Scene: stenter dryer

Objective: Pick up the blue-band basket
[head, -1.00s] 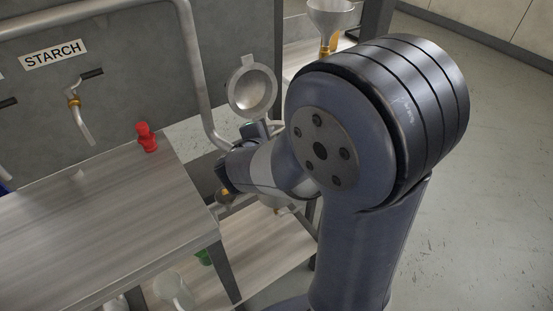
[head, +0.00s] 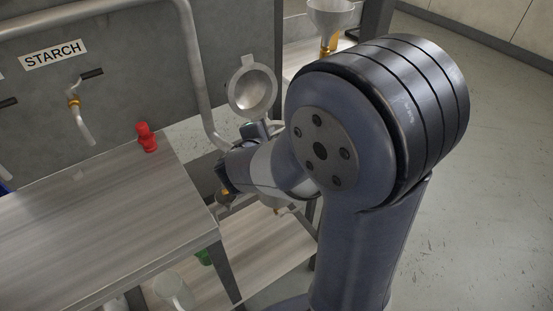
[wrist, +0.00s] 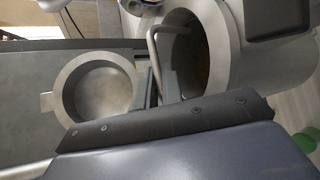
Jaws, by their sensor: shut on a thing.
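In the wrist view, a thin bent metal handle (wrist: 157,62) rises between my fingertips. It appears to be the handle of the blue-band basket. My gripper (wrist: 158,92) is shut on it at the mouth of a round grey housing (wrist: 228,62) with a dark inside. The basket's body and its blue band cannot be made out. A round, dished lid (wrist: 70,100) with a tab stands open beside the fingers. In the head view the open lid (head: 252,90) shows just above my wrist, while my arm hides the housing and basket.
A metal table (head: 90,225) with a red bottle (head: 146,137) stands at left. Behind it is a grey panel marked STARCH (head: 53,54) with a tap (head: 76,103) and a bent pipe (head: 197,80). A funnel (head: 330,17) is at the back. Floor is clear at right.

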